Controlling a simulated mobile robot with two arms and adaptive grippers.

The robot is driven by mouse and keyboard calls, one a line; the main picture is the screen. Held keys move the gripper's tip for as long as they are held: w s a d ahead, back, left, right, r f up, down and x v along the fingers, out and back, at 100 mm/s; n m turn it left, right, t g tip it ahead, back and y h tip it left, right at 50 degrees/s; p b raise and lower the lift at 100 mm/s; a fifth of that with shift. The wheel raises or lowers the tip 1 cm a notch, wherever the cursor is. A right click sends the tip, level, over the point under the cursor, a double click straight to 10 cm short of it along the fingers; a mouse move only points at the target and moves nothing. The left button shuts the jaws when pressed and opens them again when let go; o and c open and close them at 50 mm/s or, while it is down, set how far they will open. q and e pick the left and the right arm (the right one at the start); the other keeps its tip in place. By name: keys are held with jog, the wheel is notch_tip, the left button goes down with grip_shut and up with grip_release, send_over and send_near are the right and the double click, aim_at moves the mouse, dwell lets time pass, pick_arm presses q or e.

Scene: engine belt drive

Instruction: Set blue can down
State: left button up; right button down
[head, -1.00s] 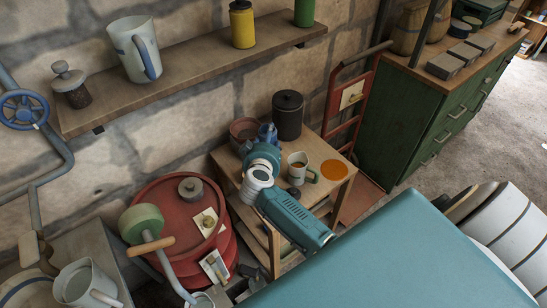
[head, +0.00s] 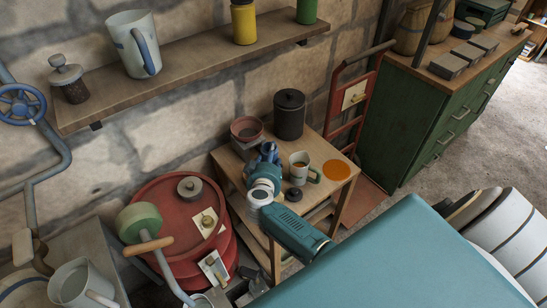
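My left arm reaches over a small wooden side table. Its gripper (head: 268,152) is at the table's left side, above or at the top. Dark blue shapes show at its end. I cannot tell whether they are fingers or part of a blue can, nor whether the fingers are closed. No blue can shows clearly apart from the gripper. The wooden table (head: 316,198) carries a dark lidded canister (head: 289,115), a brown-red pot (head: 246,129), a pale mug (head: 300,167) with a green handle and a flat orange disc (head: 336,170). My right gripper is out of view.
A red drum (head: 165,195) with small items on top stands left of the table. A wall shelf (head: 190,65) holds a pitcher and cans. A green cabinet (head: 420,125) stands right.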

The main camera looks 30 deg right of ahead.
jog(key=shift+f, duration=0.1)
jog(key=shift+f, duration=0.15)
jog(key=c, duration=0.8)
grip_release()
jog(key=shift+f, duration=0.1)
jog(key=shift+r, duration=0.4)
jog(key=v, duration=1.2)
jog(key=shift+p, duration=0.3)
